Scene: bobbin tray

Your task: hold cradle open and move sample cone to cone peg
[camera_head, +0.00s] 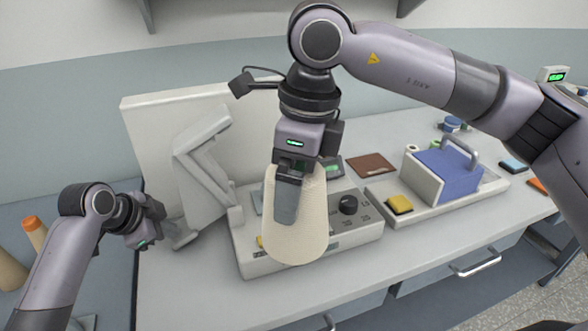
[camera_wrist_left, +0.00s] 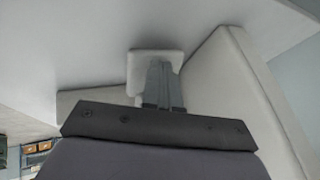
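The cream sample cone (camera_head: 297,225) hangs in the middle of the head view, wide end down, in front of a pale machine box. My right gripper (camera_head: 287,200) is shut on its upper end; one finger shows in front of the cone and the other is hidden. The cradle appears to be the pale hinged arm (camera_head: 203,165) beside the white panel. My left gripper (camera_head: 168,228) is at its lower left end. In the left wrist view its fingers (camera_wrist_left: 163,85) are together against a pale pad (camera_wrist_left: 140,68); contact is unclear. I cannot make out the cone peg.
An orange-tipped cone (camera_head: 35,232) stands far left. The front-left bench top is clear.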

